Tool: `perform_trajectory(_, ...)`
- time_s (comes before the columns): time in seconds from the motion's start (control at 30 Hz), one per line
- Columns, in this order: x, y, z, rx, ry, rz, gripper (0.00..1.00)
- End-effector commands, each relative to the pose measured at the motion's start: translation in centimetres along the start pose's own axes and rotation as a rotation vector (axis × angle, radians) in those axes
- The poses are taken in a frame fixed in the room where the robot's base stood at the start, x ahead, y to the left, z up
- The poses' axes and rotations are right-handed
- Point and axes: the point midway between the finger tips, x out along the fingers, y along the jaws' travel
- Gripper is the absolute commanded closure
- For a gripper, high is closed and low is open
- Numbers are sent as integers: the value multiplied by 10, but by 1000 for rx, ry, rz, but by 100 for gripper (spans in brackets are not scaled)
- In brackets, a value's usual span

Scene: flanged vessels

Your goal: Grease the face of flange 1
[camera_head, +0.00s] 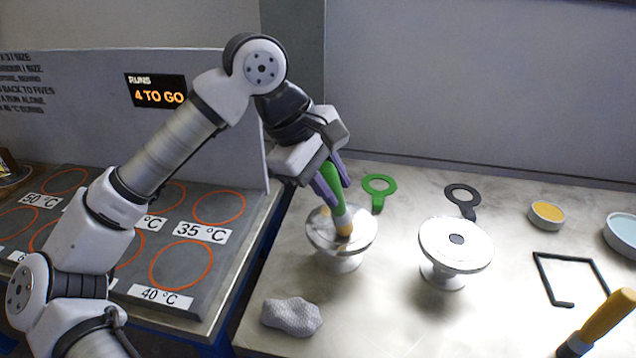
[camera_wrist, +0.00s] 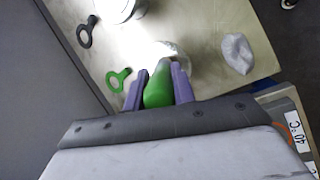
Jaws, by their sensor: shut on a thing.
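My gripper (camera_head: 333,182) has purple fingers shut on the green handle of a brush (camera_head: 340,210), which points down and is slightly tilted. The brush's yellowish tip appears to meet the round face of the left flanged vessel (camera_head: 322,237); exact contact cannot be told. A second flanged vessel (camera_head: 456,246) stands to the right, its pale face showing a dark central hole. No label shows which is flange 1. In the wrist view the green handle (camera_wrist: 158,90) sits between the fingers and hides much of the left flange.
Green (camera_head: 379,186) and black (camera_head: 462,195) tabbed rings lie behind the vessels. A grey crumpled lump (camera_head: 291,316) lies front left. On the right are a yellow-filled dish (camera_head: 546,214), a blue-filled bowl (camera_head: 623,232), a bent black rod (camera_head: 570,258) and a yellow-handled tool (camera_head: 605,318).

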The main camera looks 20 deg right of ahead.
Motion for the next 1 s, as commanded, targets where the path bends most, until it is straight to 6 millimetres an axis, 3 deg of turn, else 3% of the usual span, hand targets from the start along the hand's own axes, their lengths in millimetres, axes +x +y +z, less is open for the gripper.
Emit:
perform_trajectory(0.63, 19, 13, 32, 1, 1, 0, 100)
perform_trajectory(1.0, 20, 26, 27, -1, -1, 1, 100)
